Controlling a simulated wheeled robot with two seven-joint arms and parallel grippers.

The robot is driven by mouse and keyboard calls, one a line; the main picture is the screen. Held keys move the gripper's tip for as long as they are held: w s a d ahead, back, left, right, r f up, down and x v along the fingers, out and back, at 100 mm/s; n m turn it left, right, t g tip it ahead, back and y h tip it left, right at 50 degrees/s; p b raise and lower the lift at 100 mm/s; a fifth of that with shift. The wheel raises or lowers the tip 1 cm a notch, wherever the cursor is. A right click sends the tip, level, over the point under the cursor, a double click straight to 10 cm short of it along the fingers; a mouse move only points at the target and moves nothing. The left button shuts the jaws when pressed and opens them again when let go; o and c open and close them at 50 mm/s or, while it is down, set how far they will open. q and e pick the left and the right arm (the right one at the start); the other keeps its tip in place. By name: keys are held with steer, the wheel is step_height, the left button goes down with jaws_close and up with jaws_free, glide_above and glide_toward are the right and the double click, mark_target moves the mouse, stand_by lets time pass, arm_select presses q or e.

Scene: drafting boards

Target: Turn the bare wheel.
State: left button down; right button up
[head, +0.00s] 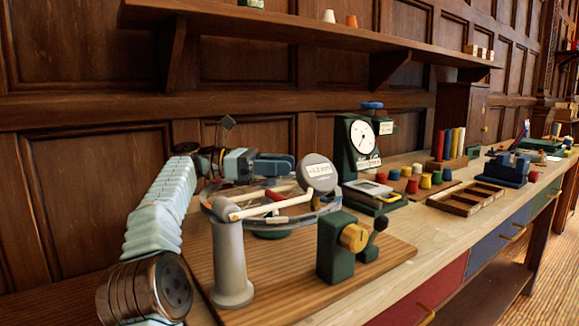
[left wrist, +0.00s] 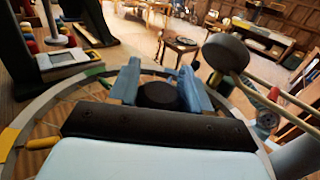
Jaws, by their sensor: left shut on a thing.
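The bare wheel (head: 328,207) lies flat as a wide grey ring over a wooden board, behind a grey post (head: 230,262). My left gripper (head: 284,166) reaches over it from the left. In the left wrist view, the fingers of my left gripper (left wrist: 160,88) stand on both sides of a dark round piece within the wheel's outline, and the grey rim (left wrist: 52,101) curves around them. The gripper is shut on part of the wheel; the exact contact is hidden. My right gripper is not in view.
A green block with a brass knob (head: 354,237) sits in front. A green dial stand (head: 357,150), coloured pegs (head: 425,181) and a wooden tray (head: 466,199) are to the right.

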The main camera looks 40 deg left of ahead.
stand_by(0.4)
arm_select(q)
steer(key=c, duration=0.6)
jaws_free()
steer(key=shift+r, duration=0.1)
step_height(320, 180, up, 4)
steer(key=shift+f+p, duration=0.15)
steer(key=shift+p, duration=0.8)
steer(key=s+d+r, duration=0.3)
steer(key=s+d+r+b, duration=0.1)
steer(key=s+d+r, duration=0.2)
steer(key=s, duration=0.1)
steer(key=s+d+r+b, duration=0.1)
steer(key=s+d+r, duration=0.2)
steer(key=shift+s+d+r, duration=0.1)
steer(key=shift+s+d, duration=0.05)
steer(key=shift+s, duration=0.1)
